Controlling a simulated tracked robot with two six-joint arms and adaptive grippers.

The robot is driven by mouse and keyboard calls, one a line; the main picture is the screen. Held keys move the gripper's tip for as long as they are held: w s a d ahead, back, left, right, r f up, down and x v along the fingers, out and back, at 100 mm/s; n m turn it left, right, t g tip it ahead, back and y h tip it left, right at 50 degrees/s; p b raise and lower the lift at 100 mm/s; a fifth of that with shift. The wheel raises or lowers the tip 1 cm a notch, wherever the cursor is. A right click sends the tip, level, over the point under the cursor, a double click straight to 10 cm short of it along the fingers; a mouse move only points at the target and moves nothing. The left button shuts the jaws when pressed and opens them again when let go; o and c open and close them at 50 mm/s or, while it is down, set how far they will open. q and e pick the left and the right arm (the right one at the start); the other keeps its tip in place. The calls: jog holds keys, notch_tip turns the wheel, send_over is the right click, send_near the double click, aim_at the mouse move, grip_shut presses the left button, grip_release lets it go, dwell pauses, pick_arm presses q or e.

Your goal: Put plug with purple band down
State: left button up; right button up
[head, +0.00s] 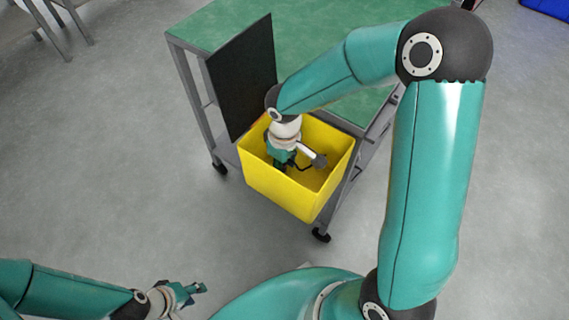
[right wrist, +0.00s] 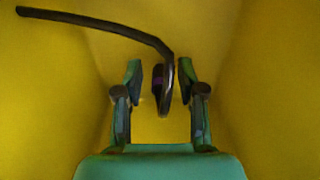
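The plug with the purple band (right wrist: 158,83) is a small dark piece inside the yellow bin (head: 271,187), with a black cable (right wrist: 105,27) curving away to the upper left in the right wrist view. My right gripper (right wrist: 160,82) reaches down into the bin, and it also shows in the head view (head: 283,167). Its fingers stand apart on either side of the plug, with a gap visible on each side. I cannot tell whether the plug touches the bin floor. My left gripper (head: 198,289) is at the lower left, far from the bin; its opening is too small to tell.
The bin sits at the end of a wheeled table with a green top (head: 225,22). A black upright panel (head: 243,78) stands beside the bin. The bin walls surround my right gripper closely. Open grey floor lies left of the table.

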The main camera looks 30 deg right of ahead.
jog(key=shift+r, duration=0.2)
notch_tip(320, 180, up, 12)
jog(key=p, duration=0.3)
jog(key=shift+f, duration=0.1)
dwell(0.4)
